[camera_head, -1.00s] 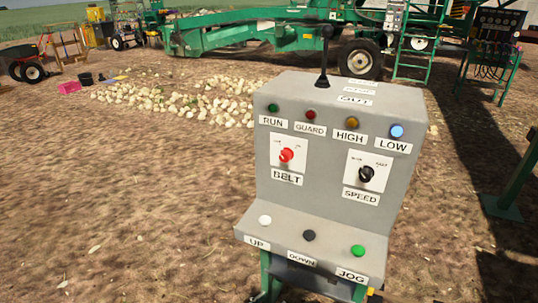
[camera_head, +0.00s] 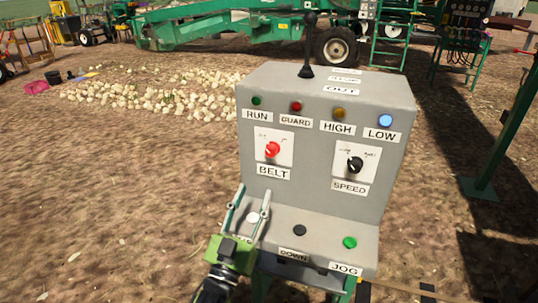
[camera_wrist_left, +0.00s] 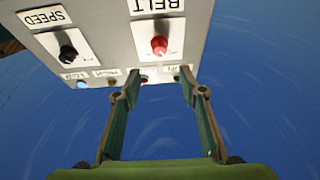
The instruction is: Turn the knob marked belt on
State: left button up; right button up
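The red belt knob (camera_head: 272,150) sits on a white plate above the BELT label on the grey control box (camera_head: 310,215). It also shows in the left wrist view (camera_wrist_left: 159,46), where the picture is upside down. My left gripper (camera_head: 252,190) is open and empty, its two fingers pointing up in front of the box, below and left of the knob. In the head view it partly covers the UP button and label. In the wrist view the knob lies beyond the fingertips, apart from them. My right gripper is not in view.
The black speed knob (camera_head: 355,164) is right of the belt knob. Indicator lamps run above, with a black lever (camera_head: 308,45) on top. The DOWN button (camera_head: 299,230) and green JOG button (camera_head: 350,242) are on the lower ledge. Onions (camera_head: 150,93) lie on the ground behind.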

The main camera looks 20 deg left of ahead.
aim_at(270, 153)
pick_arm(q)
jog(key=p+x, duration=0.2)
jog(key=x, duration=1.1)
jog(key=shift+w, duration=0.2)
jog(key=shift+c, duration=0.3)
grip_shut()
